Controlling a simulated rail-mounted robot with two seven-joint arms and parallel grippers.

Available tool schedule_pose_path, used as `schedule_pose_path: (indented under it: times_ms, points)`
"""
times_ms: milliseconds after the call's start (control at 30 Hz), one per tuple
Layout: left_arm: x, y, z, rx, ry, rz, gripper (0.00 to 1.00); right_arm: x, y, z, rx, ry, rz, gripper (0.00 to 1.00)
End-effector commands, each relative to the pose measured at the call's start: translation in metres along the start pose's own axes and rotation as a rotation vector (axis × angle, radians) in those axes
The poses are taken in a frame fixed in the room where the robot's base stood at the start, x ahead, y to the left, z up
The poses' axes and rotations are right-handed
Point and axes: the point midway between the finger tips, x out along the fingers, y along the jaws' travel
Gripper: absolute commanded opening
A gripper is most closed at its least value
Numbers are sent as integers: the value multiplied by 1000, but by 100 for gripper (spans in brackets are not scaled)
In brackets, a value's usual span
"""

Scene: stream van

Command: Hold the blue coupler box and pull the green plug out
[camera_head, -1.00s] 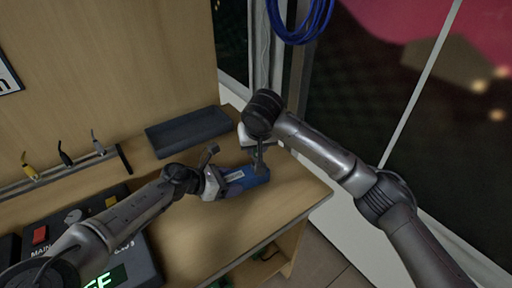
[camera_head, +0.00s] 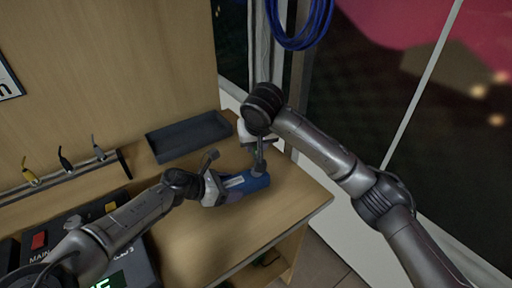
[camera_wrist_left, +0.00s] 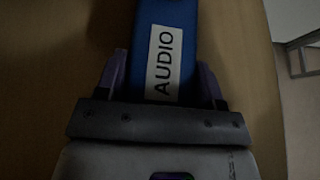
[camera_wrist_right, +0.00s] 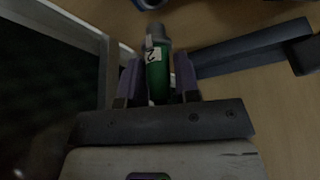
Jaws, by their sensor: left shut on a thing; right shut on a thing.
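The blue coupler box (camera_head: 258,183) is at the right part of the wooden counter. My left gripper (camera_head: 224,186) is shut across its left end. In the left wrist view, the box (camera_wrist_left: 166,30) carries a white AUDIO label between the fingers. My right gripper (camera_head: 259,166) is above the box's right end, pointing down. In the right wrist view, it is shut on the green plug (camera_wrist_right: 157,78), which has a small white label and a grey end pointing away from me. A blue edge (camera_wrist_right: 148,3) shows just beyond that end; whether they touch, I cannot tell.
A dark tray (camera_head: 188,136) lies behind the box, near the wall. A rack with several small plugs (camera_head: 66,160) stands at the left. A control panel (camera_head: 75,235) is at the lower left. A blue cable coil (camera_head: 300,30) hangs at the back.

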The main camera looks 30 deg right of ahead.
Motion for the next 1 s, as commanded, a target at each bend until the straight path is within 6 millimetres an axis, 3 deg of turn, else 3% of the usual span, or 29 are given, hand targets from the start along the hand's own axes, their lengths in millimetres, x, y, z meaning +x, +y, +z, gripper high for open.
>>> schedule_pose_path:
  times_ms: [267, 300, 600, 867, 1000]
  points:
    - [0, 0, 1, 0, -1, 1, 48, -2, 0, -1, 0, 0, 0, 1]
    - [0, 0, 1, 0, -1, 0, 64, -2, 0, -1, 0, 0, 0, 1]
    - [0, 0, 0, 0, 0, 0, 91, -2, 0, -1, 0, 0, 0, 1]
    - [-2, 0, 0, 0, 0, 0, 91, -2, 0, -1, 0, 0, 0, 1]
    - [-16, 1, 0, -1, 0, 1, 91, -2, 0, -1, 0, 0, 0, 1]
